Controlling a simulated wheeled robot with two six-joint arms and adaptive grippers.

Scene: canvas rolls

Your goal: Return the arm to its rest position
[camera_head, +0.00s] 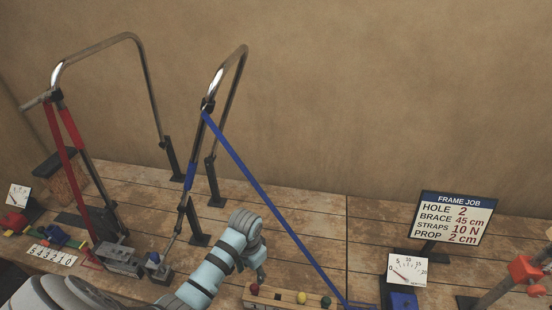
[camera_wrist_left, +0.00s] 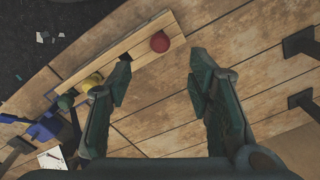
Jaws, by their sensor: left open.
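My left arm (camera_head: 205,280) comes in from the bottom of the head view and reaches over the bench. My left gripper (camera_head: 261,272) is small and partly hidden behind its wrist there, close to a wooden strip (camera_head: 270,294) with coloured knobs. In the left wrist view the two dark green fingers (camera_wrist_left: 160,62) stand wide apart with nothing between them. Past the fingertips, a red ball-shaped knob (camera_wrist_left: 159,42) and a yellow knob (camera_wrist_left: 92,82) show on the wooden strip (camera_wrist_left: 110,47). My right gripper does not show.
Two bent metal tube frames (camera_head: 150,90) (camera_head: 240,70) stand behind my arm. Red straps (camera_head: 70,130) and a long blue strap (camera_head: 255,185) slope down from them. A "FRAME JOB" sign (camera_head: 455,218), a dial (camera_head: 407,269) and a red-clamped tube (camera_head: 525,270) stand at right. Bare planks (camera_head: 310,210) lie between.

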